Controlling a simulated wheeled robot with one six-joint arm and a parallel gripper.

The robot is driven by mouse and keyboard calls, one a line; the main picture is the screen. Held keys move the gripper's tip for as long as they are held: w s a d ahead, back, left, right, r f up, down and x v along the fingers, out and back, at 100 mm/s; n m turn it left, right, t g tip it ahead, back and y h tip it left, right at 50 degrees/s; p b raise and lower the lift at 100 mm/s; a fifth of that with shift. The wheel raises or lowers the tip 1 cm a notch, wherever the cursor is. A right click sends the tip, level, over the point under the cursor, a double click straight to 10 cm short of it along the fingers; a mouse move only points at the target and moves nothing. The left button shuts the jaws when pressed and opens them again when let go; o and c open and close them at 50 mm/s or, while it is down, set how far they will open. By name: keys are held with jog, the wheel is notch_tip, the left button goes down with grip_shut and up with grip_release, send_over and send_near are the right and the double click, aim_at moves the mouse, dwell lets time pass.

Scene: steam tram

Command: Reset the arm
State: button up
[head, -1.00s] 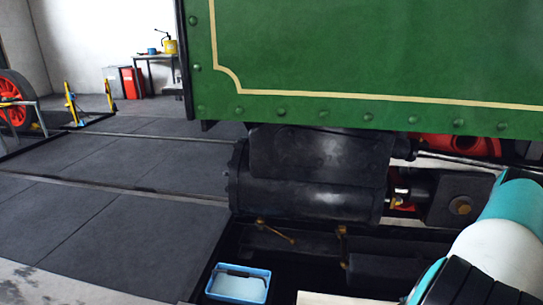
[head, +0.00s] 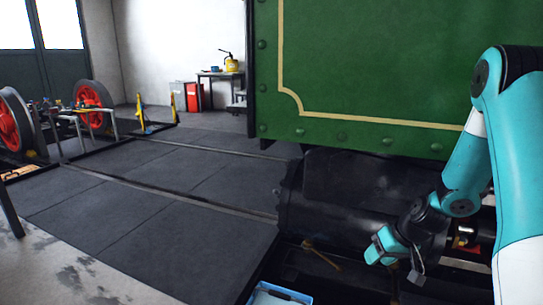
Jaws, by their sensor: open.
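My arm (head: 468,165) stands raised at the right of the head view, bent at the elbow, with its forearm hanging down in front of the steam tram. My gripper (head: 396,268) hangs at the arm's lower end, in front of the tram's black cylinder (head: 330,200). Its jaws are open and I see nothing between them. The gap between its fingertips is small and dark in this view.
The green tram body (head: 360,70) fills the upper right, close behind my arm. A blue tray (head: 272,296) is cut off at the bottom edge. Red wheels (head: 92,104) and a small table (head: 220,74) stand farther off. Dark floor plates (head: 130,205) at left are clear.

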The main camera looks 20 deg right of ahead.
jog(key=a+r+n+g+y, duration=0.1)
jog(key=a+r+n, duration=0.2)
jog(key=a+r, duration=0.75)
jog(key=s+a+r+n+g, duration=0.25)
jog(key=s+a+r, duration=0.35)
jog(key=s+a, duration=0.35)
jog(key=s+a+r+n+g, duration=0.1)
jog(key=s+a+r+n, duration=0.35)
jog(key=s+a, duration=0.55)
notch_tip(320, 180, up, 35)
jog(key=a+m+p, duration=0.1)
jog(key=p, duration=3.4)
jog(key=shift+w+r, duration=0.15)
jog(key=shift+w, duration=0.2)
jog(key=shift+a, duration=0.1)
